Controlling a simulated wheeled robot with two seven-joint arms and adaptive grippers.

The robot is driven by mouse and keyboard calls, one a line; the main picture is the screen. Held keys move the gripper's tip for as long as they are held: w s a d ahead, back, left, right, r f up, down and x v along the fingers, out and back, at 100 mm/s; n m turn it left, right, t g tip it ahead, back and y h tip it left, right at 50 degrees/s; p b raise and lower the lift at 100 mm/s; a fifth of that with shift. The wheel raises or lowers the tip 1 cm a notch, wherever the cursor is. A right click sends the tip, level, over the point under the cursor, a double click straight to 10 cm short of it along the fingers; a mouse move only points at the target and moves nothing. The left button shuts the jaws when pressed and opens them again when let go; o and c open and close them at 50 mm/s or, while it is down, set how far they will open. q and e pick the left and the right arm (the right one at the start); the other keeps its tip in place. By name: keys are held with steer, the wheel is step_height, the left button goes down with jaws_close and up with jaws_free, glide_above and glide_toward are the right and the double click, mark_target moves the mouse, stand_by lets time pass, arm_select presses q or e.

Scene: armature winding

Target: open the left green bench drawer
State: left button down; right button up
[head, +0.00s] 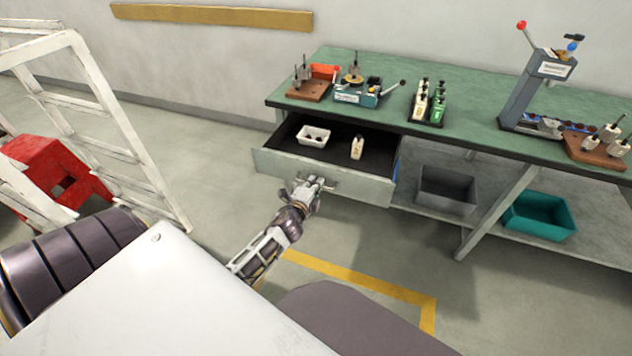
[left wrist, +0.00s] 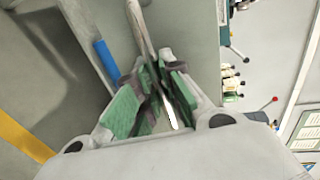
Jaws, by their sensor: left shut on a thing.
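The left bench drawer (head: 345,179) is pulled out from under the green-topped bench (head: 460,108), and its dark inside shows. In it lie a white tray (head: 313,137) with small dark parts and a cream bottle (head: 357,147). My left gripper (head: 314,184) is at the drawer's front, shut on the drawer handle (head: 329,185). In the left wrist view the handle bar (left wrist: 140,28) runs down between the green-padded fingers (left wrist: 152,100). The drawer front is pale grey. My right gripper is not in view.
A grey bin (head: 447,190) and a teal bin (head: 540,215) stand on the lower shelf. Fixtures and bottles (head: 428,102) stand on the bench top. A white rack (head: 100,120) and a red stool (head: 60,170) are at the left. The floor before the drawer is clear.

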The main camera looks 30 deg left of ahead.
arm_select(q)
steer(key=c, duration=1.5)
jaws_free()
steer(key=shift+c, duration=0.2)
steer(key=shift+s, duration=0.1)
steer(key=v, duration=1.1)
steer(key=shift+s, duration=0.4)
steer(key=shift+r, duration=0.1)
